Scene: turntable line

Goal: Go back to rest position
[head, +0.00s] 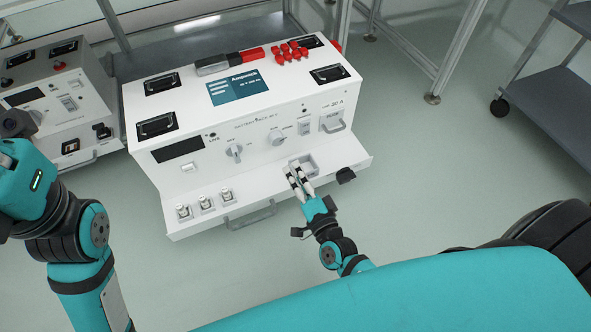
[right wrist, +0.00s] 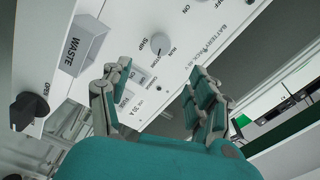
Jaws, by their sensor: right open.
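My right gripper (head: 294,172) reaches up from the lower right to the front ledge of the white panel unit (head: 190,120), beside a small square recess (head: 310,163). In the right wrist view its two fingers (right wrist: 158,92) are spread wide with nothing between them. The panel face with a round knob (right wrist: 160,46) and a grey bin marked WASTE (right wrist: 82,42) lies beyond them. My left arm comes in at the left edge of the head view. Its fingers are not shown.
On the unit's top lie a blue label card (head: 237,87), a black-and-red tool (head: 229,62) and several red pieces (head: 290,51). A black knob (head: 346,175) sticks out at the ledge's right end. A second unit (head: 62,100) stands left, a grey cart (head: 560,100) right. Floor between is clear.

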